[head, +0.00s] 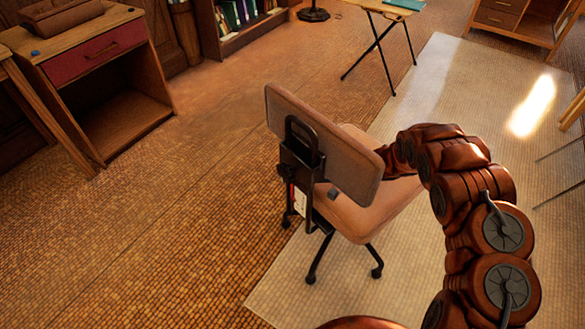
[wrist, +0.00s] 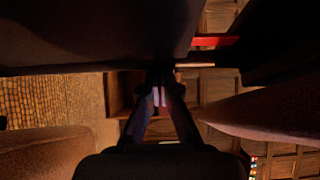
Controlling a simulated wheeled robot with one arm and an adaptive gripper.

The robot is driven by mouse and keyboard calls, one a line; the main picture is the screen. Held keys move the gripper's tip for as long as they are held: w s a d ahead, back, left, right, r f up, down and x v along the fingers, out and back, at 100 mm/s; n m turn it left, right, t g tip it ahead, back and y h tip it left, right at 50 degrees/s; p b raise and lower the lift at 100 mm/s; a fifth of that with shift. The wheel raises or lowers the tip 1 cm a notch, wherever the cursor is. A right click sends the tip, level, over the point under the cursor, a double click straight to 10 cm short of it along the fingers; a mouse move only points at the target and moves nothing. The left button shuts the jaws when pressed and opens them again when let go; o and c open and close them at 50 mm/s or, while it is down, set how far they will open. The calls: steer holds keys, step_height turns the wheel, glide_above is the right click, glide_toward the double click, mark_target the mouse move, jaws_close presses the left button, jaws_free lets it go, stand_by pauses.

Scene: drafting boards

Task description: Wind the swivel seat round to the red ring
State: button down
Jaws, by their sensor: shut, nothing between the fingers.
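The swivel seat (head: 375,212) is a tan cushion on a dark star base with castors. Its tan backrest (head: 325,150) has a dark bracket behind it and faces my camera with its rear side. My brown arm reaches in from the right, and its end is hidden behind the backrest. In the wrist view my gripper (wrist: 161,88) is shut and empty, fingers together between dark, shaded surfaces close by; contact cannot be told. A small red strip (head: 291,196) shows below the backrest beside a white tag. No red ring can be clearly made out.
The chair stands over a pale rug (head: 440,110). A wooden cabinet (head: 125,60) with a red drawer is at upper left, a bookshelf (head: 250,40) at the back, and a folding-leg table (head: 378,8) behind the chair. The floor left of the chair is clear.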

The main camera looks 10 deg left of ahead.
steer(key=shift+s+a, duration=0.1)
steer(key=w+d, duration=0.3)
steer(key=w, duration=0.5)
steer(key=shift+w+d, duration=0.35)
steer(key=shift+w, duration=0.05)
stand_by(0.4)
